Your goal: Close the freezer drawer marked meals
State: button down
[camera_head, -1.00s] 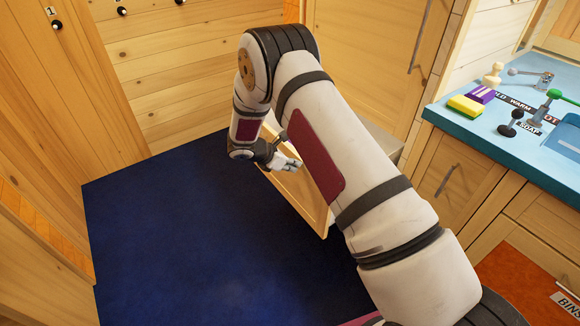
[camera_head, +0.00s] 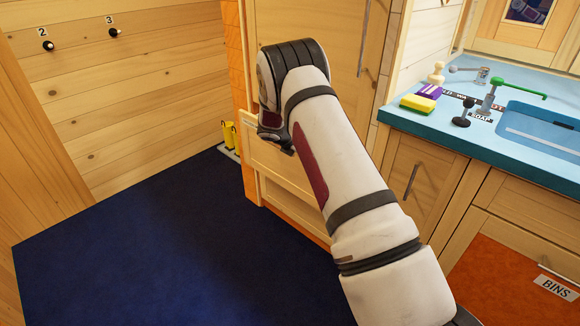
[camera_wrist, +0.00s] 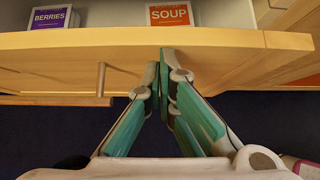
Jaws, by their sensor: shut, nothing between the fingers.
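In the wrist view a wooden drawer (camera_wrist: 60,42) stands at least partly open, its top edge running across the picture. A box labelled BERRIES (camera_wrist: 50,18) and one labelled SOUP (camera_wrist: 170,14) show inside it. A bar handle (camera_wrist: 101,80) is on its front, left of my gripper (camera_wrist: 164,58). My gripper is shut and empty, its tips at the drawer front near the middle; contact is hard to judge. In the head view the wooden drawer front (camera_head: 262,148) shows beside my arm, which hides my gripper. No "meals" label is readable.
A lower wooden front (camera_head: 290,205) is below the drawer. A blue counter (camera_head: 410,125) with sink and taps is at the right, above a BINS front (camera_head: 535,260). Yellow objects (camera_head: 229,136) stand by the back wall. The dark blue floor (camera_head: 150,250) is clear.

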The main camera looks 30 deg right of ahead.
jog(key=w+d+b, duration=0.2)
jog(key=d, duration=0.7)
jog(key=shift+w, duration=0.4)
jog(key=shift+r, duration=0.1)
jog(key=a+f+p+v, duration=0.2)
jog(key=v, duration=1.1)
jog(key=shift+s, duration=0.25)
